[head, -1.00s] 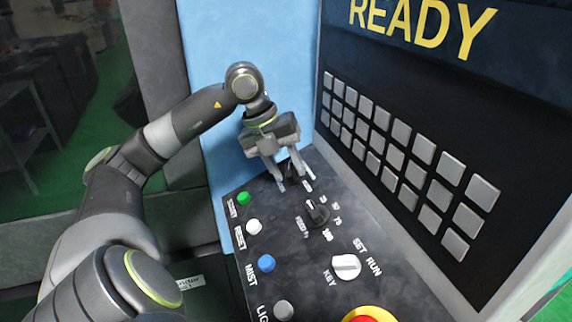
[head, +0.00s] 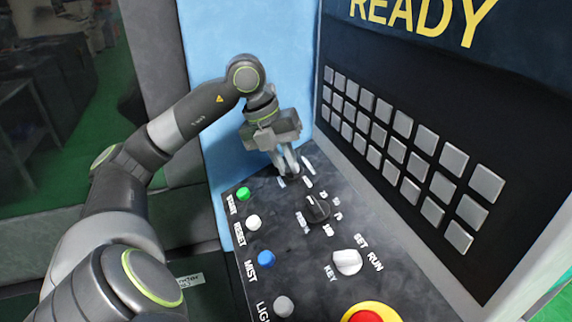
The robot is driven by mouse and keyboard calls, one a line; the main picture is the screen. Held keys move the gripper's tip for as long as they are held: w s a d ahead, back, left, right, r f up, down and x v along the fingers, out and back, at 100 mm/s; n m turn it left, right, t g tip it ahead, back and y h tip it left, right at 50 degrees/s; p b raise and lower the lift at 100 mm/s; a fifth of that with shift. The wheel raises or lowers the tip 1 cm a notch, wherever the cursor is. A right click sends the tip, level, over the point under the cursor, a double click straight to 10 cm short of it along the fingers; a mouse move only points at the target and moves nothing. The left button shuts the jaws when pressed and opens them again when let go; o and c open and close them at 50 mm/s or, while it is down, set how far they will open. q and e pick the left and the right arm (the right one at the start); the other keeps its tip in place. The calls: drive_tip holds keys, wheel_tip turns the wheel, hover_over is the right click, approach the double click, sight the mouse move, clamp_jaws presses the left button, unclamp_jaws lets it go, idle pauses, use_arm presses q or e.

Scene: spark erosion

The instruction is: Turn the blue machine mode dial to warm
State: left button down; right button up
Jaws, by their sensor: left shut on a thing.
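My left gripper (head: 290,172) points down at the far end of the blue machine's (head: 215,60) dark control panel (head: 290,232). Its fingers are shut on a dark dial (head: 291,176), which is mostly hidden between and behind them. Short white label marks show on both sides of the fingertips, but I cannot read them from here, nor tell which one the dial points to. My right gripper is not in view.
Nearer on the panel are a black feed knob (head: 317,209), a white key switch (head: 347,262), a green button (head: 243,194), a white button (head: 253,223), a blue button (head: 266,259) and a red stop button (head: 368,316). A keypad screen (head: 400,150) rises at the right.

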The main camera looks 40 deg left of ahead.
use_arm(q)
drive_tip(key=m+b, duration=0.2)
drive_tip(key=m, duration=0.1)
drive_tip(key=shift+f+m+y, duration=0.1)
drive_tip(key=shift+m+y, duration=0.2)
drive_tip(key=m, duration=0.2)
drive_tip(key=shift+a+m+b, duration=0.1)
drive_tip(key=shift+m+b, duration=0.2)
drive_tip(key=shift+b, duration=0.05)
drive_tip(key=shift+m+y, duration=0.4)
drive_tip(key=shift+m, duration=0.5)
drive_tip(key=m, duration=0.1)
drive_tip(key=m+p, duration=0.1)
drive_tip(key=m, duration=0.1)
drive_tip(key=shift+a+r+y, duration=0.1)
drive_tip(key=shift+r+y, duration=0.1)
drive_tip(key=shift+y, duration=0.1)
drive_tip(key=m, duration=0.4)
drive_tip(key=shift+w+f+y, duration=0.1)
drive_tip(key=shift+y, duration=0.2)
drive_tip(key=shift+m, duration=0.4)
drive_tip(key=c, duration=1.4)
unclamp_jaws()
drive_tip(key=shift+p, duration=0.3)
